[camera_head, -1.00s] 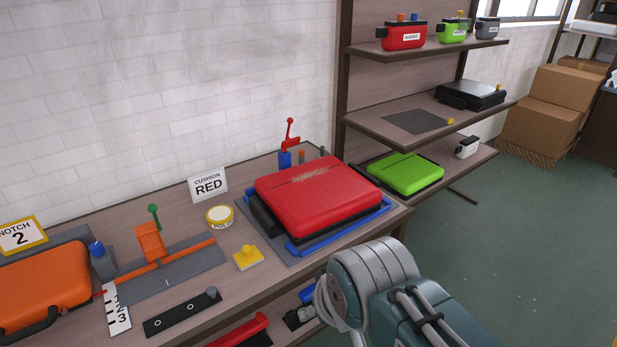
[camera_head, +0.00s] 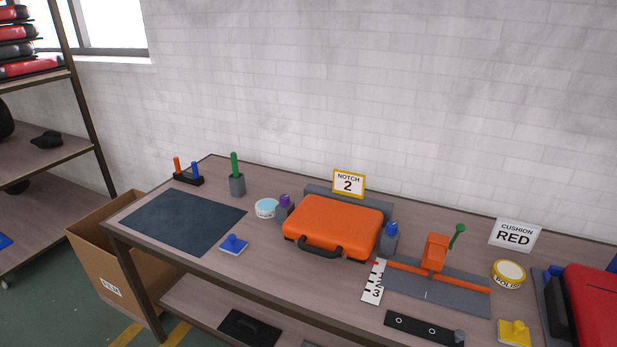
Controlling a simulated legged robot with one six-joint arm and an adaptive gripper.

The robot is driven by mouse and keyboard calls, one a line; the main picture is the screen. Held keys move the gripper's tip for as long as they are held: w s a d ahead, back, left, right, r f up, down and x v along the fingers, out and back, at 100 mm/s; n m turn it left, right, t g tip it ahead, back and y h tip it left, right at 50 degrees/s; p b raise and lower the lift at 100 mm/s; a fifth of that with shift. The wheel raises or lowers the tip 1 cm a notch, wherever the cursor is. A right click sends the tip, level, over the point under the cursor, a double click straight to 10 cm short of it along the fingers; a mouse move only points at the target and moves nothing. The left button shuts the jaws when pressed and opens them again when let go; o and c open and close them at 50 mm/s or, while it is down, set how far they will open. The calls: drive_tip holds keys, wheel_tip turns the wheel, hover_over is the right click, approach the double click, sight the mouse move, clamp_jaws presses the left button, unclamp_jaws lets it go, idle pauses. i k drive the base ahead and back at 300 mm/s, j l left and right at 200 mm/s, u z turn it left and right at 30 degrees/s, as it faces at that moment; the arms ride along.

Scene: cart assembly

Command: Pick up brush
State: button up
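No object in view is clearly a brush. A similar yellow block (camera_head: 514,332) lies at the lower right. A green-handled item (camera_head: 234,165) stands upright in a grey cup (camera_head: 237,186) near the back left. I cannot tell whether any of these is the brush. My gripper is not in view.
The bench (camera_head: 190,270) carries an orange case (camera_head: 332,225), a dark mat (camera_head: 183,221), an orange clamp fixture (camera_head: 436,254), a polish tin (camera_head: 508,274) and a red case (camera_head: 595,305). A cardboard box (camera_head: 125,260) stands left of the bench, near a shelf rack (camera_head: 40,160).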

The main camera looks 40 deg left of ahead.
sight(237, 175)
drive_tip(key=u, duration=1.95)
drive_tip(key=i+j+z, duration=0.3)
drive_tip(key=i+j, duration=0.25)
drive_tip(key=i+j+z, duration=0.25)
drive_tip(key=i+j, duration=0.25)
drive_tip(key=j, duration=0.25)
drive_tip(key=i+j+z, duration=0.3)
drive_tip(key=i+j, duration=0.15)
drive_tip(key=j, duration=0.3)
drive_tip(key=i+j+z, duration=0.15)
drive_tip(key=j, duration=0.3)
drive_tip(key=i+j+z, duration=0.15)
drive_tip(key=j, duration=0.3)
